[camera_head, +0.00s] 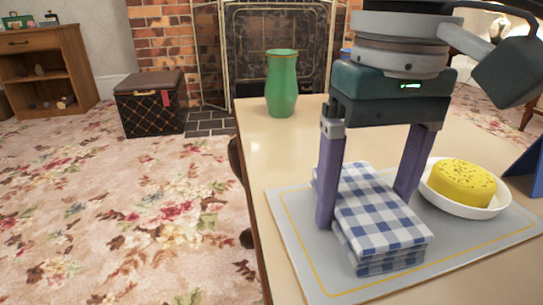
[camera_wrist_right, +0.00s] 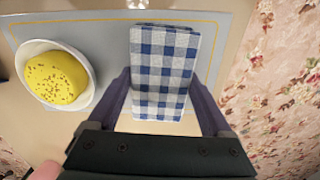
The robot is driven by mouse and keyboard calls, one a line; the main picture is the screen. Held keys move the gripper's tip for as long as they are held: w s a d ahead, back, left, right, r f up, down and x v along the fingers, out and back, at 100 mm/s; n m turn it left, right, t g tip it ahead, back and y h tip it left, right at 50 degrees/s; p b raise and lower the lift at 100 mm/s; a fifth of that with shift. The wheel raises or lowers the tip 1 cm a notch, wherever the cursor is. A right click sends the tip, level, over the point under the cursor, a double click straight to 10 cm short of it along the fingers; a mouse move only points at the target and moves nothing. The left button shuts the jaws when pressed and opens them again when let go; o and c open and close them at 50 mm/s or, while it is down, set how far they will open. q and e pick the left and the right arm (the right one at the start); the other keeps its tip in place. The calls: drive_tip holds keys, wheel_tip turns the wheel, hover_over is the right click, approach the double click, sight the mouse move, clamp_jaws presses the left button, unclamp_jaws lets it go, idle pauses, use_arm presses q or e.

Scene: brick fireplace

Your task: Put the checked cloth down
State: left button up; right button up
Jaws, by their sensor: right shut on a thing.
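The blue-and-white checked cloth (camera_head: 381,215) is a folded, layered block over the grey mat (camera_head: 300,262) with a yellow border line. My right gripper (camera_head: 364,208) points down with one purple finger on each side of the cloth and is shut on it. In the right wrist view the cloth (camera_wrist_right: 163,72) lies between the two fingers (camera_wrist_right: 160,80). I cannot tell whether its underside touches the mat or is slightly above it. My left gripper is not in view.
A white dish (camera_head: 470,210) with a yellow speckled cake (camera_head: 461,183) stands right of the cloth. A green vase (camera_head: 282,83) stands at the table's far left. A blue object (camera_head: 527,168) is at the right edge. The table (camera_head: 262,150) is clear between vase and mat.

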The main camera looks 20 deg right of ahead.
sight(367, 196)
drive_tip(key=o, duration=1)
drive_tip(key=shift+r+p, duration=3.65)
drive_tip(key=shift+r, duration=2.5)
